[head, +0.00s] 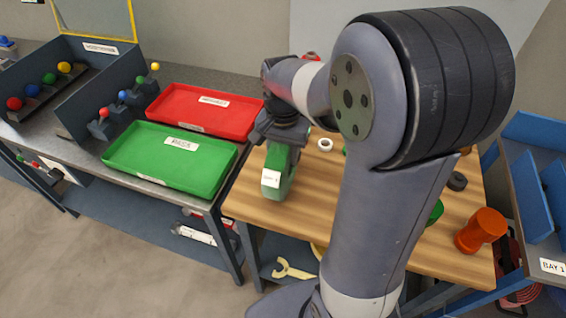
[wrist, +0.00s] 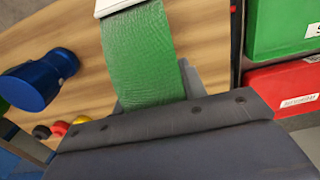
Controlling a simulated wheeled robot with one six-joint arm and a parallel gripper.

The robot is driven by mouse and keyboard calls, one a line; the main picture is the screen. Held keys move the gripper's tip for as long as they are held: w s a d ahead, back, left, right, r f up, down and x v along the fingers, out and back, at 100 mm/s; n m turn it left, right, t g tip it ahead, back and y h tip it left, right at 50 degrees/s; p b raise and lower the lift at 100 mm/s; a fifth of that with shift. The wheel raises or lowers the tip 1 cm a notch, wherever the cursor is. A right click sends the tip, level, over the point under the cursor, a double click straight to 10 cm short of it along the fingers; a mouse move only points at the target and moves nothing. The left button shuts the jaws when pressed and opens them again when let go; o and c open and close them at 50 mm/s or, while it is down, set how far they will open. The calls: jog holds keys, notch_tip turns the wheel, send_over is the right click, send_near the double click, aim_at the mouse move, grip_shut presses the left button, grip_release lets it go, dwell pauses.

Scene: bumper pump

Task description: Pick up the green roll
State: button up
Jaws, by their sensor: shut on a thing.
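The green roll (head: 283,182) is under my gripper (head: 278,146) near the left edge of the wooden table in the head view. It has a white label on its lower left. In the wrist view the green roll (wrist: 145,55) fills the upper middle, with a white label at its top edge. My gripper is shut on the green roll; the fingers are mostly hidden behind the gripper body. I cannot tell whether the roll touches the table.
A green tray (head: 212,183) and a red tray (head: 232,128) lie on the bench to the left. An orange piece (head: 481,229) stands at the table's right. A blue piece (wrist: 36,82) stands beside the roll in the wrist view. My arm hides much of the table (head: 240,200).

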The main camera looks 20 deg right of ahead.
grip_shut()
jog(key=shift+r, duration=0.15)
